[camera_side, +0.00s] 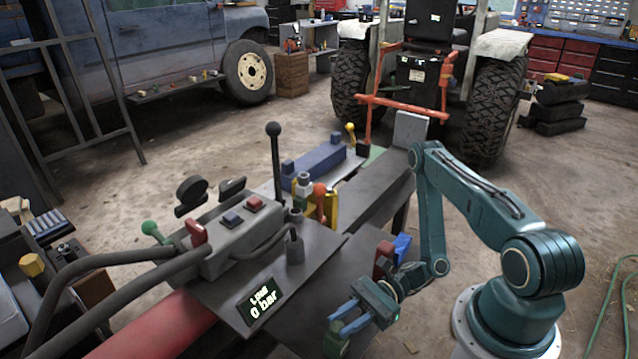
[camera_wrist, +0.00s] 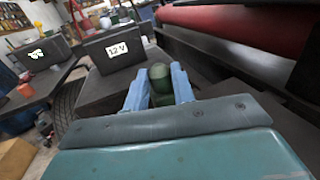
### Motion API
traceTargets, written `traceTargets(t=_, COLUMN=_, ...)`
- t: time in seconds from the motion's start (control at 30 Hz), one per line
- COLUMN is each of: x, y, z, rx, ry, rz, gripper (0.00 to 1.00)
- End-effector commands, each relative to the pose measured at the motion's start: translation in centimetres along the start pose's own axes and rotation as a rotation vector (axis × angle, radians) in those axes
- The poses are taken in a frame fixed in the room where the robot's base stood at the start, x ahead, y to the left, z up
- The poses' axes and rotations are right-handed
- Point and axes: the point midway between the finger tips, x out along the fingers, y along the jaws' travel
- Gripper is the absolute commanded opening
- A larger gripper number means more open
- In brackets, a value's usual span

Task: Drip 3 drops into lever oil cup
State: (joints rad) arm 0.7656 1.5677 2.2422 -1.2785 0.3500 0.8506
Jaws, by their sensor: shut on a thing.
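My gripper (camera_side: 340,326) is low at the front right of the machine in the side view. Its blue fingers are shut on a dark green object (camera_side: 335,345), which also shows between the fingertips in the wrist view (camera_wrist: 159,80). The object has a rounded top; its spout, if any, cannot be made out. A tall black lever with a ball knob (camera_side: 273,130) stands upright on the machine, well up and left of my gripper. A short grey cylinder (camera_side: 295,250) with a small top stands on the plate near it; I cannot tell which part is the oil cup.
A display reading 0 bar (camera_side: 260,301) sits on the grey plate, left of my gripper. A control box (camera_side: 230,235) with hoses stands beyond it. Red and blue blocks (camera_side: 384,260) stand near my arm. A 12 V box (camera_wrist: 113,49) is ahead in the wrist view.

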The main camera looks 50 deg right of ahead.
Motion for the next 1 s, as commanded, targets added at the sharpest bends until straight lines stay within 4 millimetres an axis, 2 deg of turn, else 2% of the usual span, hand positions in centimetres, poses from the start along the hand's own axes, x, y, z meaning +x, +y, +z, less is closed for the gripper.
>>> traceTargets(t=0.1, x=0.0, y=0.0, z=-0.3, rx=0.000, ry=-0.001, rz=0.000, gripper=0.00)
traceTargets(t=0.13, x=0.0, y=0.0, z=-0.3, rx=0.000, ry=0.000, rz=0.000, gripper=0.29)
traceTargets(t=0.23, x=0.0, y=0.0, z=-0.3, rx=0.000, ry=0.000, rz=0.000, gripper=0.47)
traceTargets(t=0.67, x=-0.2, y=0.0, z=-0.2, rx=0.000, ry=0.000, rz=0.000, gripper=0.47)
traceTargets(t=1.0, x=-2.4, y=-0.1, z=-0.2, rx=-0.002, ry=0.001, rz=-0.003, gripper=0.47)
